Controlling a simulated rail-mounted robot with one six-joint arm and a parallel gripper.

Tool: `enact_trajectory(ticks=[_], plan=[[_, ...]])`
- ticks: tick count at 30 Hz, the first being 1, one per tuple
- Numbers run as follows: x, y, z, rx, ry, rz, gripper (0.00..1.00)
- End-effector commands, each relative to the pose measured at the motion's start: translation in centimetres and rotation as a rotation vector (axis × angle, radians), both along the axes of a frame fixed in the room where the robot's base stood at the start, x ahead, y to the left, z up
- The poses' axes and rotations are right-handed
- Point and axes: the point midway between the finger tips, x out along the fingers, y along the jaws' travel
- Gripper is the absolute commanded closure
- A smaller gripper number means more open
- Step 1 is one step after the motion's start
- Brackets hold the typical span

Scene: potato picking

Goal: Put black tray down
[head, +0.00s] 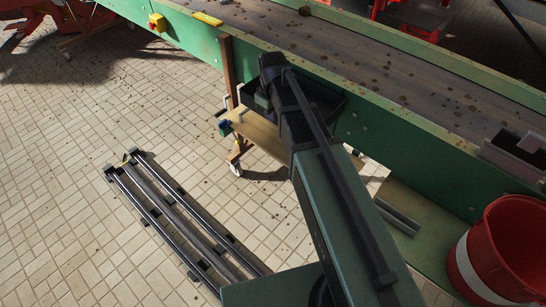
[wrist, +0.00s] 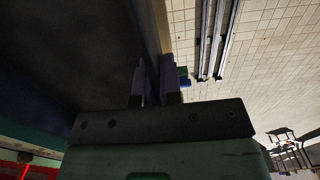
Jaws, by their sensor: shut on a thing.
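The black tray (head: 328,98) shows in the head view beside the green conveyor side, partly hidden behind my arm. In the wrist view the tray (wrist: 70,50) fills the upper left as a large dark surface, with its wall running up between the fingers. My gripper (wrist: 156,82) is shut on that wall, one finger on each side. In the head view my fingers are hidden by my wrist. The tray appears over or close to a wooden board (head: 262,134) on wheels; I cannot tell whether they touch.
The green-sided conveyor (head: 440,135) with scattered potatoes runs along the right. Dark rails (head: 180,215) lie on the tiled floor. Open floor is at the left.

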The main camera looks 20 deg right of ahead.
Motion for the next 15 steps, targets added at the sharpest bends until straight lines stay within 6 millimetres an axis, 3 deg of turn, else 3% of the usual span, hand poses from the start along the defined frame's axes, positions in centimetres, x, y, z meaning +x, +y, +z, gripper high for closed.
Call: enact_trajectory(ticks=[1, 9, 12, 15], plan=[[0.0, 0.0, -2.9, 0.000, 0.000, 0.000, 1.00], [0.0, 0.0, -10.1, 0.000, 0.000, 0.000, 1.00], [0.0, 0.0, -11.3, 0.000, 0.000, 0.000, 1.00], [0.0, 0.0, -11.2, 0.000, 0.000, 0.000, 1.00]])
